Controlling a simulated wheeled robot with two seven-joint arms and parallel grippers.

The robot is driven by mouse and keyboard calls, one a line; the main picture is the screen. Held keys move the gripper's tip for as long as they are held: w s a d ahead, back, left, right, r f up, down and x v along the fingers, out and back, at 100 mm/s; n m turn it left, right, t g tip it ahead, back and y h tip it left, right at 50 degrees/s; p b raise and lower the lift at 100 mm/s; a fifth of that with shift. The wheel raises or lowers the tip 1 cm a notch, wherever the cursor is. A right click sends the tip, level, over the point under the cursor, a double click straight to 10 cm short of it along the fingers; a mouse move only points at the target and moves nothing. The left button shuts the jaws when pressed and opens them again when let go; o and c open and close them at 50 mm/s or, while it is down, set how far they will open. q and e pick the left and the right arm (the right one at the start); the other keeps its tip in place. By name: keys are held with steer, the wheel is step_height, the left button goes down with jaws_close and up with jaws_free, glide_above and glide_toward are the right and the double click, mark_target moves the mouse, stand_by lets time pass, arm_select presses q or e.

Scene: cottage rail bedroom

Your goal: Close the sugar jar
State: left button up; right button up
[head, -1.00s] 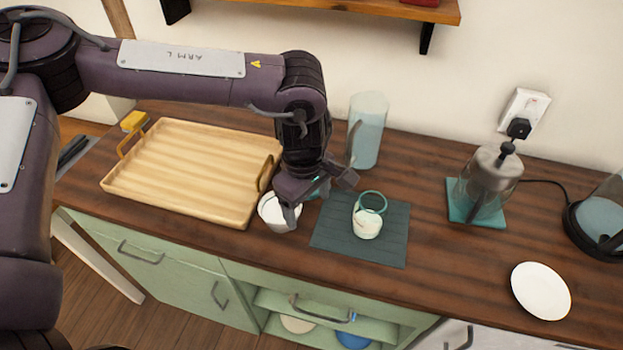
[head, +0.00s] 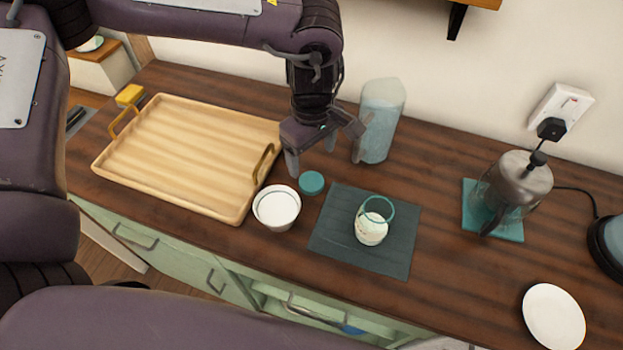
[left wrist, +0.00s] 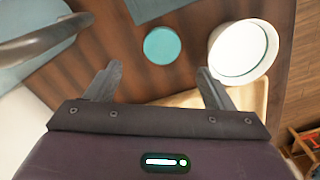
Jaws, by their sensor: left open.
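The sugar jar appears to be the small clear jar (head: 371,228) with white contents and a teal rim, standing open on the dark teal mat (head: 335,245). A round teal lid (head: 311,183) lies flat on the counter, just left of the mat and apart from the jar. It also shows in the left wrist view (left wrist: 162,45). My left gripper (head: 325,155) is open and empty above the counter, behind the lid. In the left wrist view its fingers (left wrist: 159,72) are spread, with the lid beyond their tips. My right gripper is not in view.
A white bowl (head: 276,208) stands close to the lid, with a wooden tray (head: 190,150) to its left. A tall glass jug (head: 380,120) stands right of my left gripper. A French press (head: 512,190) and a white plate (head: 553,316) are at the right, with bare counter between.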

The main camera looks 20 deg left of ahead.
mark_target(311, 181)
arm_select(q)
step_height(311, 181, down, 2)
steer(key=shift+w+f, duration=0.1)
steer(key=shift+w, duration=0.05)
steer(key=shift+f, duration=0.2)
steer(key=shift+s+f+p, duration=0.2)
steer(key=shift+f+p, duration=0.15)
steer(key=shift+p, duration=0.15)
step_height(311, 181, down, 4)
steer(key=shift+s+a+r+p, duration=0.1)
steer(key=shift+r+p, duration=0.05)
steer(key=shift+p, duration=0.45)
steer(key=shift+f, duration=0.4)
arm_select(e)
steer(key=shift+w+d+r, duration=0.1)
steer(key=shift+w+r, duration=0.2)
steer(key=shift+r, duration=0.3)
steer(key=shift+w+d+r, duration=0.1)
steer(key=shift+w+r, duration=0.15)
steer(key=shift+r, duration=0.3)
arm_select(q)
steer(key=c, duration=1.1)
